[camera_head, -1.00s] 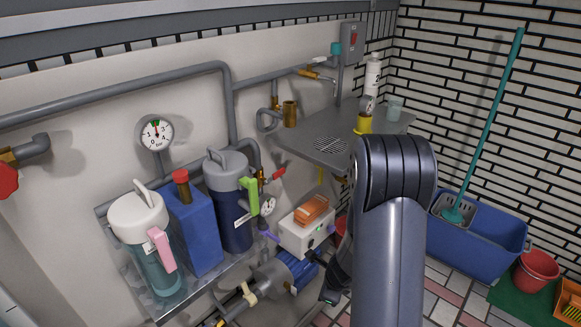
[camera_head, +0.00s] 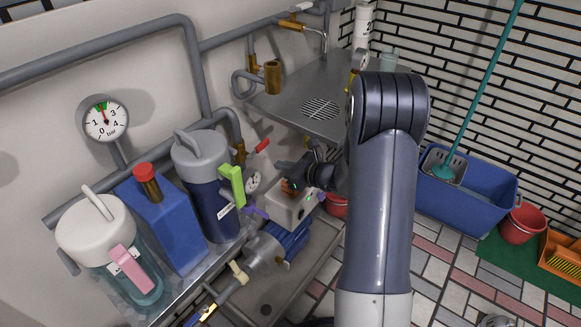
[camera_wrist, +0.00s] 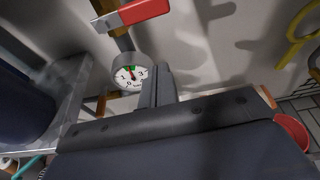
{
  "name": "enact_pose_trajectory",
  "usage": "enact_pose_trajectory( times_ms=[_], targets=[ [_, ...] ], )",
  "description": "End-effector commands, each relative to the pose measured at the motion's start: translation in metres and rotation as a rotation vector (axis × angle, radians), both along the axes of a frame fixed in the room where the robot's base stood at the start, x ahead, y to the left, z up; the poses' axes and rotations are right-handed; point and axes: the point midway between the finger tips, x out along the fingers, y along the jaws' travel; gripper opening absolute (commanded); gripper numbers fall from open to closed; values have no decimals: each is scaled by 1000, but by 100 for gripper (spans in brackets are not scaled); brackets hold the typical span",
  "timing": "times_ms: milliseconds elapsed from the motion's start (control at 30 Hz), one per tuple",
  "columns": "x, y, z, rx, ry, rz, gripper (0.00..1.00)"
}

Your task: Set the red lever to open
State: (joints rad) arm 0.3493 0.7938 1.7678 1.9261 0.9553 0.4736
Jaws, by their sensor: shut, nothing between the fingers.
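The red lever (camera_head: 262,146) is on a brass valve (camera_head: 240,154) on the pipe behind the dark blue canister. Its handle slants up and to the right from the valve. In the wrist view the red lever (camera_wrist: 132,16) is large at the top, cut by the frame edge. My gripper (camera_head: 284,167) is below and to the right of the lever in the head view, apart from it. In the wrist view my shut gripper (camera_wrist: 160,82) points up, empty, below and right of the lever. The fingertips are small and dark, so their exact distance from the lever is unclear.
A small gauge (camera_wrist: 130,77) hangs below the lever, close to my gripper. The blue canister (camera_head: 207,190) with a green handle (camera_head: 231,185) stands left of the valve. A white box (camera_head: 290,208) is below my gripper. The sink counter (camera_head: 312,100) is behind.

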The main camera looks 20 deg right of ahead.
Motion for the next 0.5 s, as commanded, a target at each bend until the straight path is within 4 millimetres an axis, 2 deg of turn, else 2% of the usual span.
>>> enact_pose_trajectory(
  times_ms=[233,300,500],
  targets=[
    [42,30,-20,0,0,3,0],
    [39,27,0,-2,-4,0,0],
    [37,29,19,-2,-1,0,0]
  ],
)
